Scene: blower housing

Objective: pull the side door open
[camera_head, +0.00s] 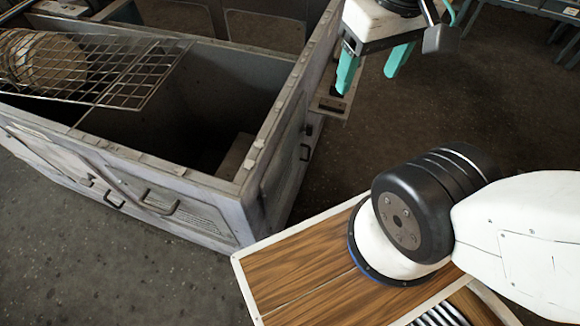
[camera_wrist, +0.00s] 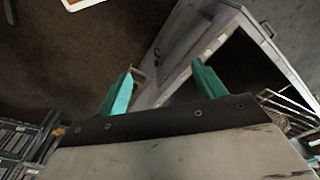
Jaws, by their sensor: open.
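The grey blower housing (camera_head: 150,160) stands at the left of the head view, open at the top. The side door (camera_head: 284,172) is on its right face, with a small dark handle (camera_head: 304,152) near its far edge. The door looks closed, flush with the wall. My gripper (camera_head: 373,68) is above and to the right of that face, beyond the handle, its teal fingers apart and empty. In the wrist view, my gripper (camera_wrist: 160,88) is open, with the housing's side wall (camera_wrist: 190,42) behind and between the fingers. It touches nothing that I can see.
A wire grid (camera_head: 110,75) lies across the housing's top at the left. The front face has dark handles (camera_head: 160,203). A small ledge (camera_head: 332,103) juts from the right side below my gripper. The floor (camera_head: 480,110) to the right is bare; shelving stands at the top right.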

